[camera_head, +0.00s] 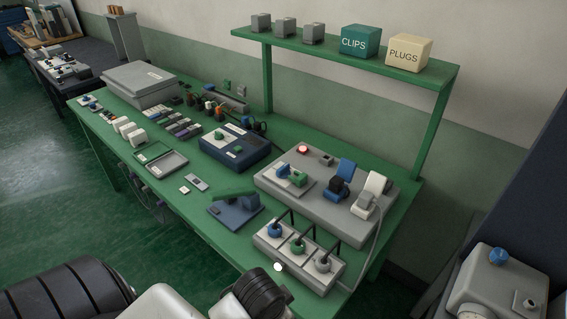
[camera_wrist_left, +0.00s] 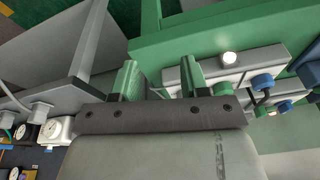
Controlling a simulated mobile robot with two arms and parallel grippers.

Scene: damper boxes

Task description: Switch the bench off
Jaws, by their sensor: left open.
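The green bench (camera_head: 227,230) carries a grey panel unit (camera_head: 330,207) with a lit red lamp (camera_head: 302,149), a blue-and-green part, a blue rocker-like part (camera_head: 346,168) and a white one (camera_head: 375,184). In front of it stands a light grey box (camera_head: 325,283) with blue, green and pale knobs and a bright white round button or lamp (camera_head: 278,267) on its front. In the left wrist view the white round part (camera_wrist_left: 229,58) shows beyond my left gripper (camera_wrist_left: 160,72), which is open and empty, with green fingers. My right gripper is out of view. I cannot tell which control is the bench switch.
A shelf (camera_head: 345,57) with CLIPS and PLUGS boxes stands over the back. A blue device (camera_head: 235,149), a grey case (camera_head: 139,84) and small parts crowd the bench. A grey cabinet (camera_head: 503,286) with a blue knob is at right. Cables hang by the panel.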

